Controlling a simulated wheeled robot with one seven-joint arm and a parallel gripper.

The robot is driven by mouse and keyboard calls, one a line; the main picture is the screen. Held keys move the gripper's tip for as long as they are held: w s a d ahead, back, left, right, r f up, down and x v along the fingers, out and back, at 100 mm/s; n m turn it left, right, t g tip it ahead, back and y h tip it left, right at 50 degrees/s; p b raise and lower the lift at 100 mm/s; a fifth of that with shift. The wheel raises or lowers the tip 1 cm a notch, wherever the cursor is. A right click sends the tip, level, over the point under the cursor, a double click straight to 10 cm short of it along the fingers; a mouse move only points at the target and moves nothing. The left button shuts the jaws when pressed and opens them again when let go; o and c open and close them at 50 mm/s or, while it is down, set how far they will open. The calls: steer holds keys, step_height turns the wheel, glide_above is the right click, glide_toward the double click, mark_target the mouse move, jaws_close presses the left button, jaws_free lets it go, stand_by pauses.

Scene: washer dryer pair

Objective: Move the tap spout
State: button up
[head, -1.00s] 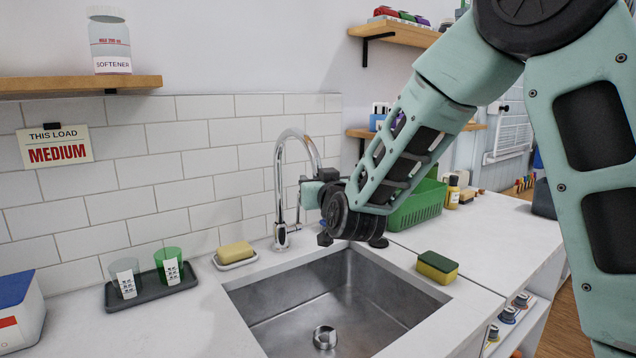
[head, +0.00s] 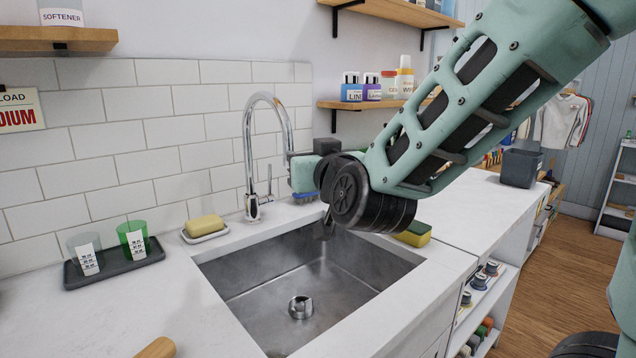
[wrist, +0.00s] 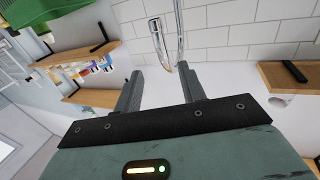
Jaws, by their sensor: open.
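The tap spout (head: 265,97) is a chrome gooseneck rising from the tap base (head: 254,208) at the sink's back edge. Its downturned end reaches beside my gripper (head: 290,156). The wrist view shows the spout's end (wrist: 156,30) just beyond and roughly between my two finger tips (wrist: 161,72). The fingers are apart, with nothing held between them. Contact with the spout cannot be told. In the head view, my wrist and the gripper body hide most of the fingers.
The steel sink (head: 240,283) lies below. A soap dish (head: 205,236), a tray with two cups (head: 113,272) and a sponge (head: 414,234) sit around it. A blue brush (head: 304,196) shows behind my wrist. The tiled wall (head: 150,140) and shelves stand behind.

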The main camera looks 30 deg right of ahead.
steer(key=shift+s+a+b, duration=0.2)
steer(key=shift+s+b, duration=0.75)
steer(key=shift+s, duration=0.15)
steer(key=shift+s+a+b, duration=0.15)
steer(key=shift+s+b, duration=0.75)
steer(key=shift+s, duration=0.2)
steer(key=s+a+f+n+g+y+p, duration=0.3)
steer(key=s+a+f+g+y+p, duration=0.15)
steer(key=a, duration=0.25)
steer(key=s+a+f+n+g+y+p, duration=0.3)
steer(key=a+f+g, duration=0.2)
steer(key=a, duration=0.3)
steer(key=s+d+f+n+g+h+p, duration=0.1)
steer(key=s+f+g+h, duration=0.1)
steer(key=s+g, duration=0.2)
steer(key=s+d+f+n+g+h+p, duration=0.1)
steer(key=s+g, duration=0.3)
steer(key=s, duration=0.6)
steer(key=shift+s+d+f+n+h+p, duration=0.4)
steer(key=shift+f+n+h+p, duration=0.2)
steer(key=shift+f+h+p, duration=0.15)
